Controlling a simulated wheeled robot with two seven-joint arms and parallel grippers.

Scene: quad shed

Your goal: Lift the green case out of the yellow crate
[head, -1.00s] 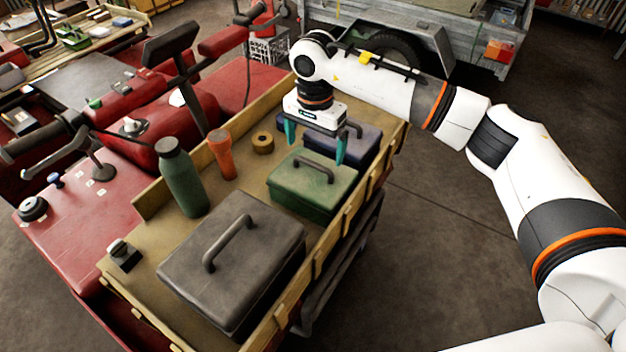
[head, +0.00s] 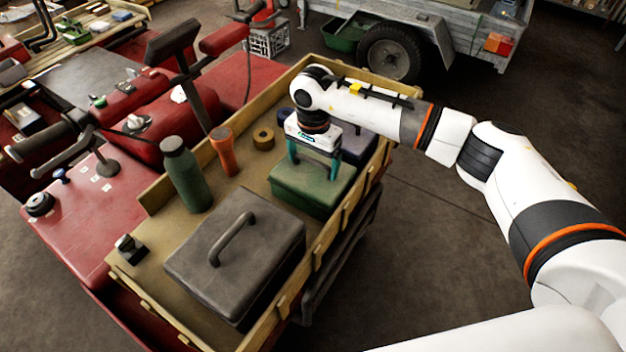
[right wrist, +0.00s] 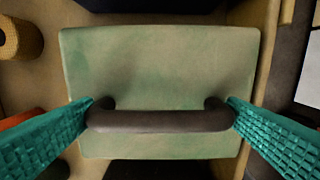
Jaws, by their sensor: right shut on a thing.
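The green case (head: 310,190) sits in the yellow crate (head: 143,275), between a grey case and a dark blue case. In the right wrist view its green lid (right wrist: 160,70) fills the middle, with a dark handle (right wrist: 160,121) across it. My right gripper (head: 313,166) is down at the lid from above. In the right wrist view its teal fingers (right wrist: 162,115) press on the two ends of the handle, so it is shut on the handle. The case appears to rest on the crate floor. My left gripper is in neither view.
A grey case (head: 235,255) fills the near end of the crate. A dark blue case (head: 358,148) stands just behind the green one. Floor at right is clear.

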